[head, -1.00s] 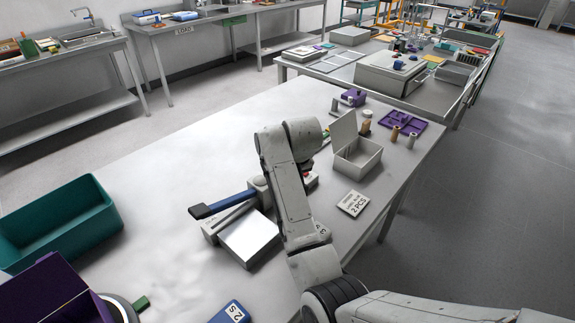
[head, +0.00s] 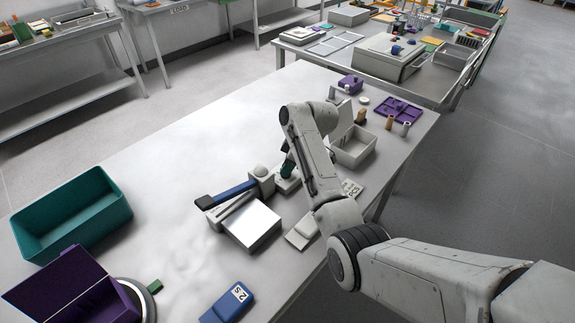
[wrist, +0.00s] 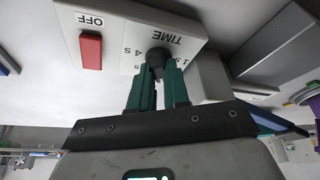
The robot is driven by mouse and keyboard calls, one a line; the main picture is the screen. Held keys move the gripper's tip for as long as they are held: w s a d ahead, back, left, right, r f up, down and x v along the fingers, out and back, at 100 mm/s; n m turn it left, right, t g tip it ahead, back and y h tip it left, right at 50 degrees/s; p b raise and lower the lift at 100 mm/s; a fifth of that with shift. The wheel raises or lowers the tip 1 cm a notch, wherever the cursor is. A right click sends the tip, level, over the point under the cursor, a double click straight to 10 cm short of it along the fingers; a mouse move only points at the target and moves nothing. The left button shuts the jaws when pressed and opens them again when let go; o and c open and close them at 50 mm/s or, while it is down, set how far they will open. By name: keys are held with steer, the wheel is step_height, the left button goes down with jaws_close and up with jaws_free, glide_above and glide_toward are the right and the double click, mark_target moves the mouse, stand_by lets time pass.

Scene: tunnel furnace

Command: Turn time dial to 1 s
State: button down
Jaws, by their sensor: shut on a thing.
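In the wrist view, the time dial (wrist: 158,57) is a small dark knob on a white control box (wrist: 122,22). The box's face carries the upside-down words TIME and OFF, and a "4 S" mark beside the dial. My gripper (wrist: 157,76) has its teal fingers shut on the knob, one on each side. The fingers hide part of the dial and its marks, so I cannot tell where it points. In the head view, my gripper (head: 287,166) is low over the box, which is mostly hidden by my arm.
A red switch (wrist: 91,51) is close beside the dial. A press with a blue lever (head: 231,192) stands left of my gripper, and an open grey box (head: 357,151) stands to its right. A teal bin (head: 72,225) sits at the left. The table's far-left part is clear.

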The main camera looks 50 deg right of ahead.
steer(key=n+g+y+b, duration=0.1)
steer(key=n, duration=0.2)
steer(key=n+g+b, duration=0.1)
steer(key=n+b, duration=0.1)
steer(key=n, duration=0.1)
steer(key=shift+w+d+f+n+y, duration=0.2)
steer(key=shift+n+y, duration=0.1)
steer(key=shift+y, duration=0.1)
steer(key=n+g+b, duration=0.1)
steer(key=n+b, duration=0.1)
steer(key=n, duration=0.1)
steer(key=shift+w, duration=0.1)
steer(key=shift+r+n+g+b, duration=0.15)
steer(key=shift+n+g+b, duration=0.35)
steer(key=shift+n+b, duration=0.6)
steer(key=c, duration=1.1)
jaws_free()
steer(key=shift+r, duration=0.1)
steer(key=p+v, duration=0.5)
steer(key=v, duration=0.5)
steer(key=shift+d+r, duration=0.2)
steer(key=shift+r, duration=0.1)
steer(key=shift+w, duration=0.1)
